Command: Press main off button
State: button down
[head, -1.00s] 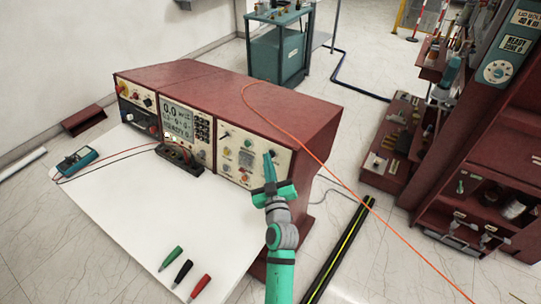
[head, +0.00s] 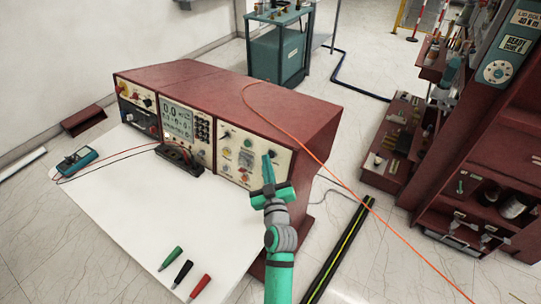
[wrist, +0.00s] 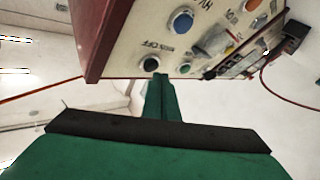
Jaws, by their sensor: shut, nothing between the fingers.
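The right-hand control panel (head: 240,148) of the red console is cream-coloured with several round buttons and knobs. In the wrist view it appears turned over, and a dark round button (wrist: 150,65) sits beside lettering that seems to read "MAIN OFF". My green gripper (head: 267,157) is in front of the panel's right part. In the wrist view its shut fingers (wrist: 160,80) point at the panel, with the tips just below the dark button. I cannot tell whether they touch it. Nothing is held. In the head view my gripper hides part of the panel's lower right.
The white tabletop (head: 140,205) carries a multimeter (head: 77,161) and several coloured probes. An orange cable (head: 340,178) runs over the console and down to the right.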

jog(key=shift+s+a+r, duration=0.1)
jog(key=shift+s+a, duration=0.05)
jog(key=shift+s, duration=0.1)
jog(key=shift+s+a+r, duration=0.2)
jog(key=shift+s+a, duration=0.3)
jog(key=shift+s, duration=0.15)
jog(key=shift+s+a+r, duration=0.2)
jog(key=shift+s+a, duration=0.25)
jog(key=shift+s, duration=0.2)
jog(key=shift+s+a+r, duration=0.2)
jog(key=shift+s+a, duration=0.3)
jog(key=shift+s, duration=0.15)
jog(key=shift+a, duration=0.1)
dwell(1.1)
jog(key=c, duration=2.5)
grip_release()
